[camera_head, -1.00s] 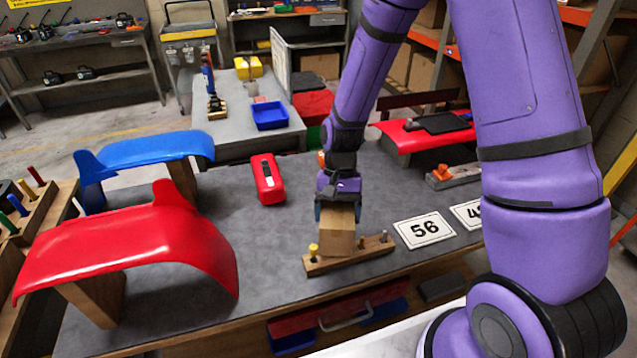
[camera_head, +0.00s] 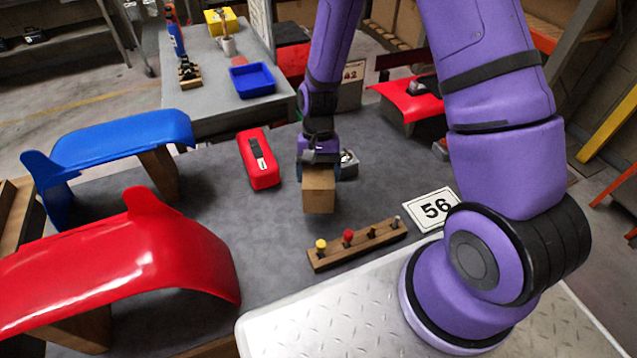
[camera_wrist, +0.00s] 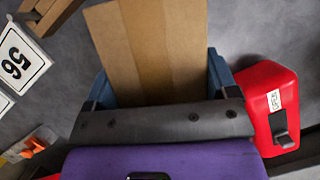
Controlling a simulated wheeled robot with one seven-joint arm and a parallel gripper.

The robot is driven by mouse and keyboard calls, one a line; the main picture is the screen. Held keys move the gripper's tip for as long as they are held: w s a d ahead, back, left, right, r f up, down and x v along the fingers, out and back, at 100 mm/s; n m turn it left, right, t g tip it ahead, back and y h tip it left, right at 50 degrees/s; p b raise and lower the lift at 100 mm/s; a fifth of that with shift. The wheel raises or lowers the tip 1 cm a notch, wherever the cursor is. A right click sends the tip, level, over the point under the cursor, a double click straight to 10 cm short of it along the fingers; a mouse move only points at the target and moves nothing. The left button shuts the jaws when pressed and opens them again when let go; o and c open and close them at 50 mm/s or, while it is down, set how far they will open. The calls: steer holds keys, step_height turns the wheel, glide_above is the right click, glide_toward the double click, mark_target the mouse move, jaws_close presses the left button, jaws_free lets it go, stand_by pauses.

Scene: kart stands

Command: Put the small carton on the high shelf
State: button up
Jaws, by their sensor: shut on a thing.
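The small carton (camera_head: 319,192) is a plain brown box. My gripper (camera_head: 319,170) is shut on it and holds it from above, over the grey table. In the head view it hangs behind a wooden strip with coloured pegs and to the right of a red case. In the wrist view the carton (camera_wrist: 150,45) fills the space between the blue fingers of my gripper (camera_wrist: 160,80). No high shelf can be made out for certain in these views.
The peg strip (camera_head: 357,245), red case (camera_head: 259,160) and "56" plate (camera_head: 435,208) lie near the carton. Red (camera_head: 120,265) and blue (camera_head: 110,140) curved panels stand at left. A blue bin (camera_head: 252,80) sits on a table behind. Bare tabletop lies left of the peg strip.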

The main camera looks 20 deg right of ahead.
steer(key=shift+f, duration=2.25)
steer(key=shift+f, duration=0.2)
steer(key=o, duration=1.1)
steer(key=shift+r, duration=0.1)
